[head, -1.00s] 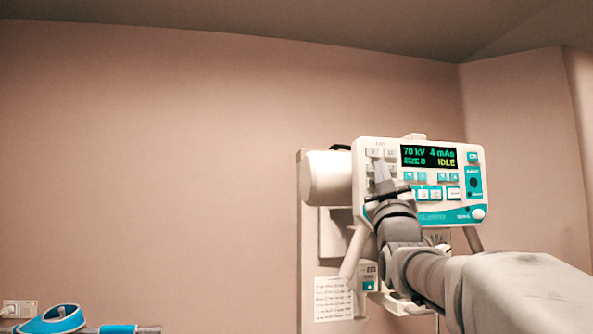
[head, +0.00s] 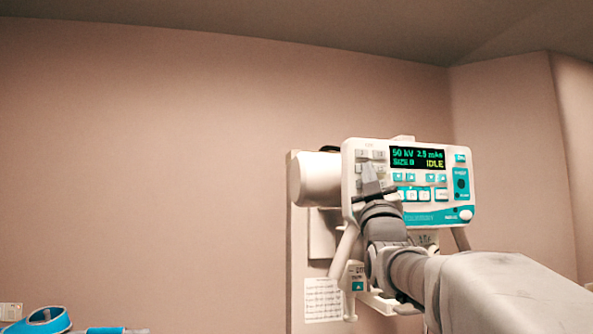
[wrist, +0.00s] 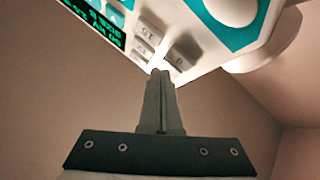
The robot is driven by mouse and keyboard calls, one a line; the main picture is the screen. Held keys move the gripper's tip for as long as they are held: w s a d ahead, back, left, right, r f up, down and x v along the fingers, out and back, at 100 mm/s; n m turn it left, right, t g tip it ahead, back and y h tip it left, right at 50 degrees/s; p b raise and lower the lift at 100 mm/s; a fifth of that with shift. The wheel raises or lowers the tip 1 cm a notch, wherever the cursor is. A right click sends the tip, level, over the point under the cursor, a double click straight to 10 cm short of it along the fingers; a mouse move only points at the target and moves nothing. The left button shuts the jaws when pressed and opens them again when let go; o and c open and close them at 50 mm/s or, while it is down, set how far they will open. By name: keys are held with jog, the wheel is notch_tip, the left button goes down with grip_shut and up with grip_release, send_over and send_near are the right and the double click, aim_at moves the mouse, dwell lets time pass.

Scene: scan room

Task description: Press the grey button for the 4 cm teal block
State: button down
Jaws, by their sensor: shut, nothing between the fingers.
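A white control panel (head: 408,211) with teal areas hangs on the wall. Its screen (head: 417,158) reads 50 kV, about 2.5 mAs and IDLE. Small grey buttons (head: 379,155) sit in columns left of the screen; their labels are too small to tell which is for the 4 cm teal block. In the wrist view, a grey button (wrist: 183,50) lies just beyond my fingertips, with smaller ones beside it. My gripper (head: 368,167) is shut and empty, its tips at the button columns, hiding the lower ones. The wrist view shows my gripper (wrist: 160,74) close to the panel edge; contact cannot be told. I see no separate teal block.
A white cylinder (head: 315,179) sits left of the panel. Below are a printed sheet (head: 323,300) and a small box (head: 357,278). A blue and white object (head: 40,321) lies at the lower left. The wall around is bare.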

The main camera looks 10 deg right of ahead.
jog(key=shift+s, duration=0.1)
jog(key=shift+s+b, duration=0.7)
jog(key=shift+b, duration=0.1)
jog(key=shift+s+d+b, duration=0.1)
jog(key=shift+s+b, duration=1.65)
jog(key=shift+s, duration=0.75)
